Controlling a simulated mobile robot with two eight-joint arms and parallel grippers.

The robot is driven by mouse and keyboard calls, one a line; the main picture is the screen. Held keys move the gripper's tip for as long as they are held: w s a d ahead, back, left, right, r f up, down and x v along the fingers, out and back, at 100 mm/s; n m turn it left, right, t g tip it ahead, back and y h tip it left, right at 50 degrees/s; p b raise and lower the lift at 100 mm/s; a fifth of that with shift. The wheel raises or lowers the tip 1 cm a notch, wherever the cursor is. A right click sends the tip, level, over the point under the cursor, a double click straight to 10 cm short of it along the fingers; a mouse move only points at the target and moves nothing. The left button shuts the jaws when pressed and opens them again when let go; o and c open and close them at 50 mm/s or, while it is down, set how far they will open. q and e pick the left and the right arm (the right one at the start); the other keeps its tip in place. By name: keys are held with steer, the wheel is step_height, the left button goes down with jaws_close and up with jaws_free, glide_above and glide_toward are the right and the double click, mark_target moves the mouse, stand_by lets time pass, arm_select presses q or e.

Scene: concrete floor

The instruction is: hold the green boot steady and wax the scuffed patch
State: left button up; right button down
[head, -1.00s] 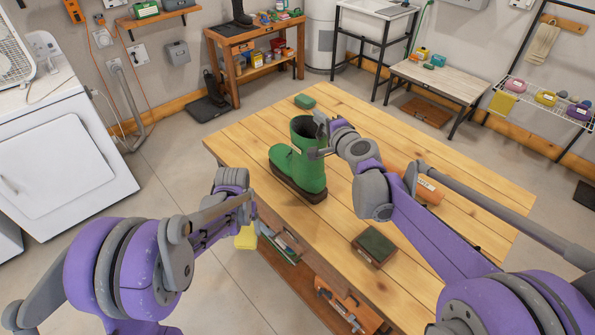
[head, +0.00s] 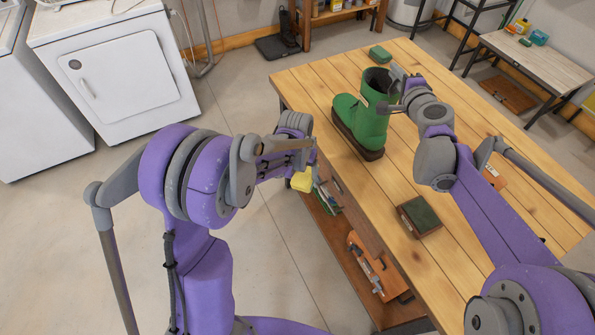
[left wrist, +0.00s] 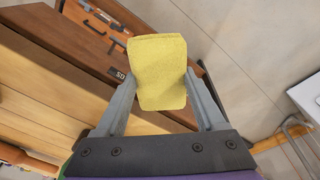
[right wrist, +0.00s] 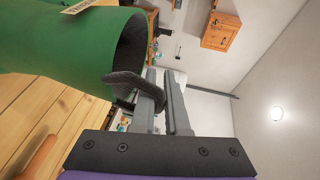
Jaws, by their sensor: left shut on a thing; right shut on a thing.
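The green boot (head: 364,118) stands upright on the wooden table, toe pointing left, with a dark sole. My right gripper (head: 392,104) is at the back of its top opening. In the right wrist view, that gripper (right wrist: 165,98) is shut on a dark pull loop (right wrist: 128,80) at the boot's rim. My left gripper (head: 305,170) is off the table's left edge, apart from the boot. It is shut on a yellow sponge (left wrist: 160,72), which also shows in the head view (head: 302,181). I cannot make out the scuffed patch.
A dark block with a green top (head: 421,215) lies on the table (head: 470,245) near its front edge. A green block (head: 380,53) lies at the far corner. An orange item (head: 492,177) is partly behind my right arm.

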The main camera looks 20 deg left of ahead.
arm_select(q)
steer(key=w+d+r+m+t+h, duration=0.2)
steer(key=w+d+r+t+h, duration=0.15)
steer(key=d+h, duration=0.35)
step_height(320, 180, up, 11)
steer(key=w+a+n+t+h, duration=0.2)
steer(key=w+t+h, duration=0.1)
steer(key=t+h, duration=0.4)
steer(key=shift+t+y, duration=0.25)
steer(key=shift+y, duration=0.55)
steer(key=shift+x, duration=2.7)
steer(key=shift+x, duration=1)
steer(key=shift+f, duration=0.1)
